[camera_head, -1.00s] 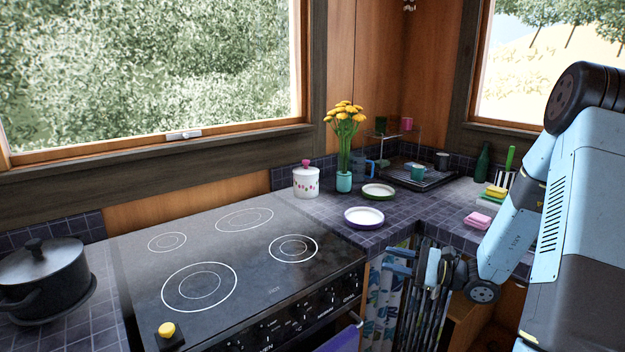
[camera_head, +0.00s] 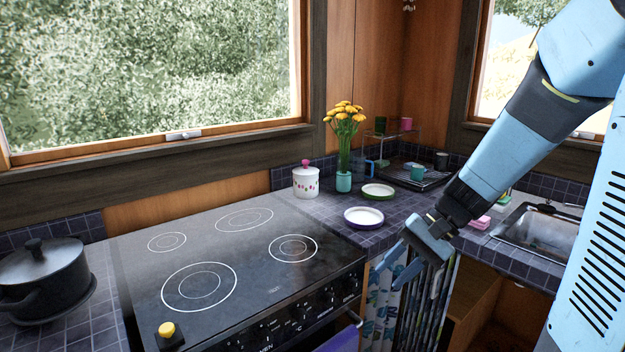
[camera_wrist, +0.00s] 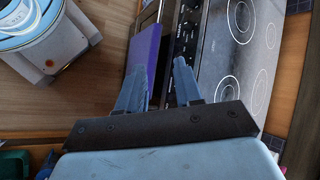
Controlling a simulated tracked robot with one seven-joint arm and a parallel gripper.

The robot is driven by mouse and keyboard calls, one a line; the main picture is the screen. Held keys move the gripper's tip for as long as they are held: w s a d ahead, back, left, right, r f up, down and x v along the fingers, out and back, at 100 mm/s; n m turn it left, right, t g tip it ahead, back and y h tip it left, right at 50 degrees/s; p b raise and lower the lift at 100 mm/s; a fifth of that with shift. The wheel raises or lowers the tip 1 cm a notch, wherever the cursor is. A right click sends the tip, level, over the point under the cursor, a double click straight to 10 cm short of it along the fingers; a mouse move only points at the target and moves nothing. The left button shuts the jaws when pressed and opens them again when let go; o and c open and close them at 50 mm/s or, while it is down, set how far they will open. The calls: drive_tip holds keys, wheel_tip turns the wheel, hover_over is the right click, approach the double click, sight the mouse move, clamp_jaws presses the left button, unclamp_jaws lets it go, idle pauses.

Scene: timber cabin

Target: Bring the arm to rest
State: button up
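My gripper (camera_head: 390,272) hangs at the end of my light blue arm, in front of the counter corner and right of the stove in the head view. Its two blue fingers also show in the wrist view (camera_wrist: 163,82). They are spread apart with nothing between them, so the gripper is open and empty. In the wrist view the stove front and a purple cloth (camera_wrist: 142,62) lie beyond the fingers. My arm hides part of the right window and counter.
The black stove (camera_head: 270,245) has a yellow item on its near left corner. A dark pot (camera_head: 45,275) stands left of it. Two plates, a lidded jar (camera_head: 306,182) and a flower vase (camera_head: 344,181) stand on the tiled counter. A sink (camera_head: 540,232) is at right.

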drive_tip(key=s+d+r+n+t+h, duration=0.4)
drive_tip(key=s+d+r+t+h, duration=0.2)
drive_tip(key=r, duration=0.6)
drive_tip(key=shift+s+d+t+h, duration=0.4)
drive_tip(key=shift+s+d+h, duration=0.45)
drive_tip(key=shift+s, duration=0.65)
drive_tip(key=shift+a+f, duration=0.1)
drive_tip(key=shift+a, duration=0.05)
